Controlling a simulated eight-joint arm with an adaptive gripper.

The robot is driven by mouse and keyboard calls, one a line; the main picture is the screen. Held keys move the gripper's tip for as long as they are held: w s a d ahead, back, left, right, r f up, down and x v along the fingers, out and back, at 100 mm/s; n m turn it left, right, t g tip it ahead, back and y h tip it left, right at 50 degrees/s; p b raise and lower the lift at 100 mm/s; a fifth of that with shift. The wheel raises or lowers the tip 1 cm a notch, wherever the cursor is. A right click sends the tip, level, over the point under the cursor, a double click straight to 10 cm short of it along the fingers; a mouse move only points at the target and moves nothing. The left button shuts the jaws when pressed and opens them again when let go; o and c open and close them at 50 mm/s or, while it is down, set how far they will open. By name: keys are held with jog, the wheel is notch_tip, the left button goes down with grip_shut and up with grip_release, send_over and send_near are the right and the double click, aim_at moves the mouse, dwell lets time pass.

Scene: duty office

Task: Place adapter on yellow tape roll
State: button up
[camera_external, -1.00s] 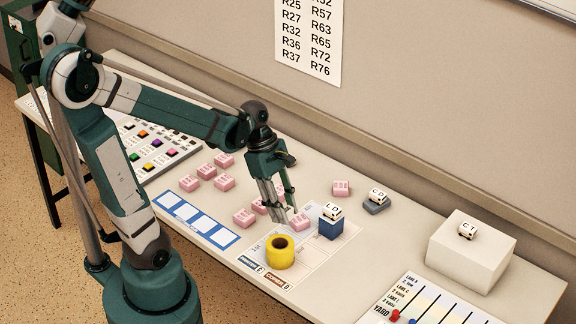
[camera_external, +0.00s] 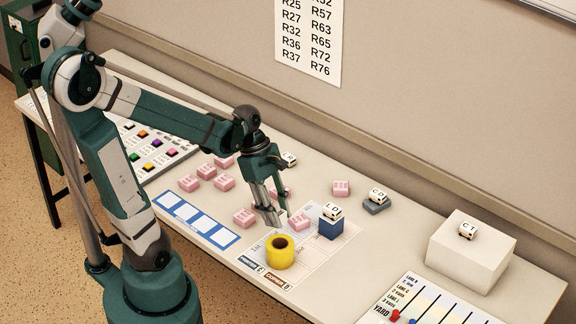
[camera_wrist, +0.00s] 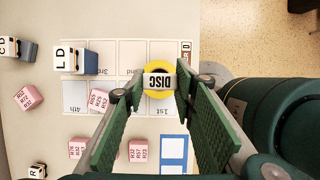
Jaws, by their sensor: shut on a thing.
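My gripper (camera_external: 272,218) points down over the mat, its tips behind and just above the yellow tape roll (camera_external: 280,252). In the wrist view the gripper (camera_wrist: 159,82) is shut on a small white block marked DISC (camera_wrist: 158,81), which I take to be the adapter. The fingers hold it by its two sides. From above, the block overlaps the yellow tape roll (camera_wrist: 160,95), whose rim shows around it. In the external view the fingers mostly hide the block. The roll lies flat on the mat, its hole facing up. The height gap between block and roll is unclear.
A blue box (camera_external: 331,229) bearing a white LD block (camera_external: 332,211) stands right of the roll. Several pink blocks (camera_external: 300,222) lie near my gripper. A CD block (camera_external: 377,195) and a white box (camera_external: 467,255) with a CT block (camera_external: 467,231) stand farther right.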

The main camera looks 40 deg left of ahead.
jog(key=shift+f+b, duration=0.4)
jog(key=shift+f, duration=1.45)
jog(key=shift+f+b, duration=0.7)
jog(key=shift+f, duration=1.35)
jog(key=shift+f, duration=0.2)
jog(key=o, duration=0.8)
jog(key=shift+c, duration=0.2)
jog(key=shift+r, duration=0.15)
jog(key=p+v, duration=0.3)
jog(key=v, duration=0.9)
jog(key=shift+p, duration=0.3)
jog(key=shift+a+r, duration=0.1)
